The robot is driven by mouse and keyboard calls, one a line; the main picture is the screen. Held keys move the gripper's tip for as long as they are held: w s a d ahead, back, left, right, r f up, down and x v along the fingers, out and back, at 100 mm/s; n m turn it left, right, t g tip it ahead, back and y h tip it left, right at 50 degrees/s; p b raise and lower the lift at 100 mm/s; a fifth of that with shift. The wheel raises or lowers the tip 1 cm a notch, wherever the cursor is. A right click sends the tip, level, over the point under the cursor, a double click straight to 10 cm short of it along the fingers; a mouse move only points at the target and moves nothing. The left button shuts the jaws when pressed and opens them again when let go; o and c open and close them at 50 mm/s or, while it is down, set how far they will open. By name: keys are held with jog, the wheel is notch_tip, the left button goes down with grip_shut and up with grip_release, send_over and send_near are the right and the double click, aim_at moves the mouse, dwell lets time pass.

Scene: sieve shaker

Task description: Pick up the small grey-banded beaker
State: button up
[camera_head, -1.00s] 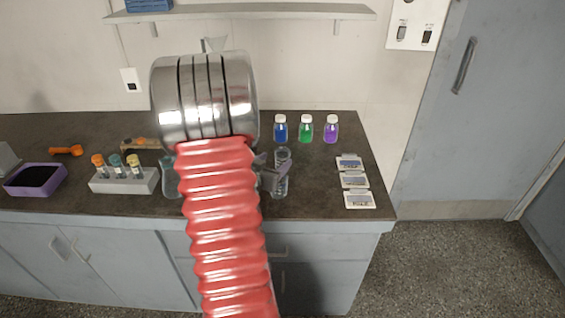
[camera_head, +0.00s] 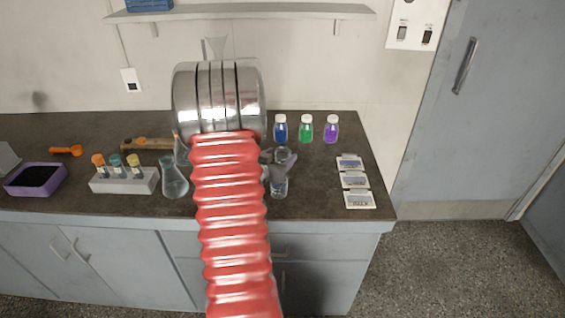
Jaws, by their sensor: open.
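A small clear glass vessel (camera_head: 279,188), likely the beaker, stands upright near the counter's front, right of my red arm. A grey band on it cannot be made out. My gripper (camera_head: 278,165) shows as grey fingers at the right edge of my arm. The fingers are open, one on each side of the vessel's upper part in this view. Whether they touch it cannot be told. The fingers cover part of the glass, and my arm hides the counter to its left.
A conical flask (camera_head: 174,180) stands left of my arm, near a rack (camera_head: 124,184) of capped tubes. Blue (camera_head: 281,130), green (camera_head: 306,130) and purple (camera_head: 331,130) bottles stand behind the vessel. Flat cards (camera_head: 354,180) lie right. The counter between vessel and cards is clear.

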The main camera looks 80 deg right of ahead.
jog(key=c, duration=1.1)
jog(key=shift+c, duration=0.2)
notch_tip(320, 180, up, 18)
dwell(0.8)
